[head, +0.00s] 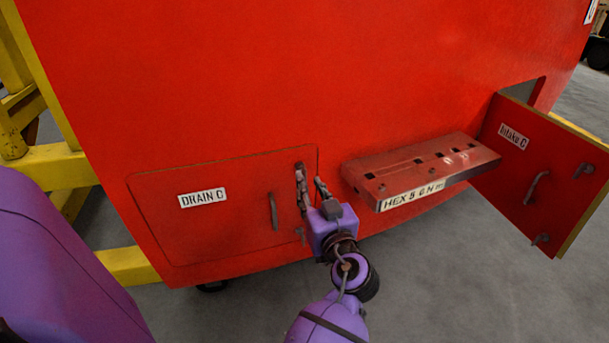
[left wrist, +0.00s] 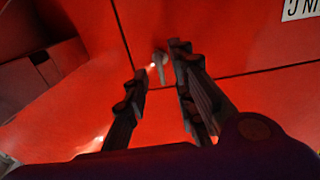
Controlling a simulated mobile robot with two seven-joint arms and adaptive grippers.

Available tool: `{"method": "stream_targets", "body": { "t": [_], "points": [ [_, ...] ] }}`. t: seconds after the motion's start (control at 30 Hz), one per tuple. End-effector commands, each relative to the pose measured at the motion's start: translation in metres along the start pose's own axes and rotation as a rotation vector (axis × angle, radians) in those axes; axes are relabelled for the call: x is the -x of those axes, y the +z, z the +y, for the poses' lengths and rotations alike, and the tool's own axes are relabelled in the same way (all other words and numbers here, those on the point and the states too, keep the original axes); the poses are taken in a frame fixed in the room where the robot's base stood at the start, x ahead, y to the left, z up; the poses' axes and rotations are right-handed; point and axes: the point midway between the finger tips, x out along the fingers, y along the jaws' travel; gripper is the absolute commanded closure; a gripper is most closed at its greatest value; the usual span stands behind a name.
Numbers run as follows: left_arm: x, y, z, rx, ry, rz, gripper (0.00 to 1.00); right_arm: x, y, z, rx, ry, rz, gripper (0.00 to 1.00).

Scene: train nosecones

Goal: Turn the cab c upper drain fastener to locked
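The closed red drain C door (head: 225,225) carries a white DRAIN C label (head: 202,198). My left gripper (head: 310,180) is at the door's upper right corner, and its fingers hide the upper fastener in the head view. In the left wrist view the small grey upper fastener (left wrist: 159,59) shows by the door seam. There my left gripper (left wrist: 160,82) is open, with one finger on each side of the fastener. A gap shows on the left finger's side; whether the right finger touches it I cannot tell. My right gripper is not in view.
A grey handle (head: 273,211) and a lower fastener (head: 300,235) are on the drain door. A red tool shelf (head: 425,168) labelled HEX 5 6 Nm juts out to the right. The intake C door (head: 540,180) stands open beyond it. A yellow frame (head: 50,168) is at left.

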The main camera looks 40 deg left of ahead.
Motion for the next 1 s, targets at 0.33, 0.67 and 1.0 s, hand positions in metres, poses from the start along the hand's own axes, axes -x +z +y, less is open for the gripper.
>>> {"method": "stream_targets", "body": {
  "t": [0.33,0.67,1.0],
  "points": [
    [-0.045,-0.002,0.001,-0.001,0.002,0.001,0.76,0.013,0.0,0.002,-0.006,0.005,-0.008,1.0],
    [-0.049,0.0,0.001,-0.001,0.003,-0.001,0.77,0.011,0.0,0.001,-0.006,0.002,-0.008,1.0],
    [-0.049,0.0,0.001,-0.002,0.003,-0.001,1.0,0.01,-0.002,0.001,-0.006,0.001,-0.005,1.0]
  ]
}}
